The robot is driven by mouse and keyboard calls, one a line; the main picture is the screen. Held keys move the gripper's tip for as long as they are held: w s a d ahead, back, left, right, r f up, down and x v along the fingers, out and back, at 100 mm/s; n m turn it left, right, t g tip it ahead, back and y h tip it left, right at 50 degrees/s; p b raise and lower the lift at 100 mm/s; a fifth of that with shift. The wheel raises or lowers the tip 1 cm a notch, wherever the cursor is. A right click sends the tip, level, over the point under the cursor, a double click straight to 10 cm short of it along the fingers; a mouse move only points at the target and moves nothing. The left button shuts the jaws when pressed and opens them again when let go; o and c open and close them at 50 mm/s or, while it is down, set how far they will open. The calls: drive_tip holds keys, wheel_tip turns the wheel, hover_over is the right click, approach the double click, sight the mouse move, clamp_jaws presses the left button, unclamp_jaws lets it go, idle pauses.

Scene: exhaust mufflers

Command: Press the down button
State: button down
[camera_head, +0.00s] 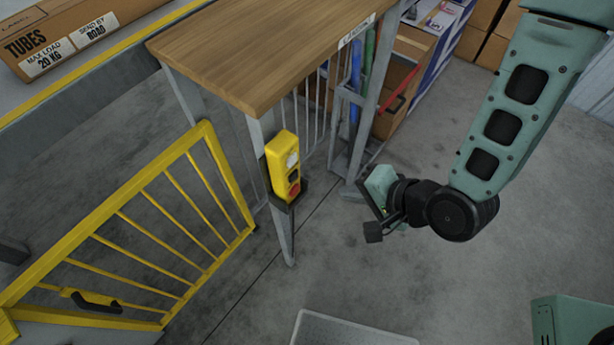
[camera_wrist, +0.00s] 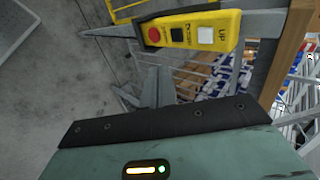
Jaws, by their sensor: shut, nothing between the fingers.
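The yellow control box (camera_head: 284,160) is mounted on the grey post under the wooden top. It also shows in the wrist view (camera_wrist: 228,30), lying sideways near the top. There the black down button (camera_wrist: 177,34) sits between the red button (camera_wrist: 154,33) and the white up button (camera_wrist: 205,35). In the head view the black down button (camera_head: 294,178) is small, just above the red one. My gripper (camera_head: 364,178) is to the right of the box and apart from it. Its fingers (camera_wrist: 157,76) look shut and empty in the wrist view, pointing toward the box.
A yellow gate (camera_head: 150,235) stands left of the post. The wooden top (camera_head: 262,45) overhangs the box. A railing and a rack with coloured tubes (camera_head: 362,75) stand behind. The floor (camera_head: 350,270) in front of the box is open, with a grey mat (camera_head: 345,328) at the bottom.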

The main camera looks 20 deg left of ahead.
drive_tip(key=shift+a+f+b, duration=0.85)
drive_tip(key=shift+f+b, duration=0.3)
drive_tip(key=shift+b, duration=2.6)
drive_tip(key=b, duration=0.7)
approach(295, 179)
drive_tip(key=f+x, duration=0.1)
drive_tip(key=x, duration=0.4)
drive_tip(key=shift+w+a+r, duration=0.1)
drive_tip(key=shift+a+r, duration=0.1)
drive_tip(key=shift+a, duration=0.1)
